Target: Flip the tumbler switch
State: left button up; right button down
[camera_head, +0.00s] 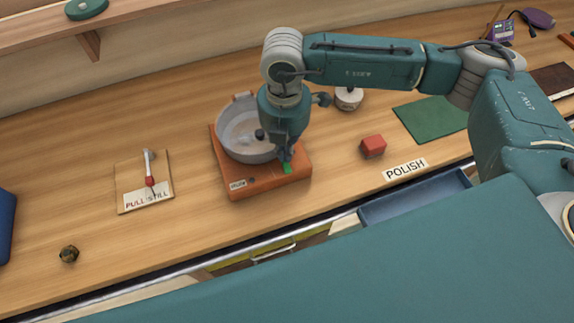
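An orange box (240,190) with a metal pan (232,148) on top stands near the middle of the bench. A small label (238,184) and a dark round spot are on its front. A small green piece (287,168) shows at its front right; it may be the tumbler switch, but its shape is too small to tell. My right gripper (285,156) points down right at this green piece, and its tip overlaps it in the picture. I cannot tell whether they touch. The fingers look narrow and dark, partly hidden by the wrist. My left gripper is out of view.
A blue drawer (415,198) is open at the front.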

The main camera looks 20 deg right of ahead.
aim_at(285, 163)
jog(key=shift+f+b, duration=1.15)
jog(key=shift+f, duration=0.05)
dwell(0.6)
jog(key=shift+s+r, duration=0.1)
jog(key=shift+r, duration=0.1)
jog(key=shift+r+p, duration=0.45)
jog(key=shift+r, duration=0.1)
jog(key=shift+r+p, duration=1.3)
jog(key=shift+r, duration=1.55)
jog(key=shift+f, duration=0.1)
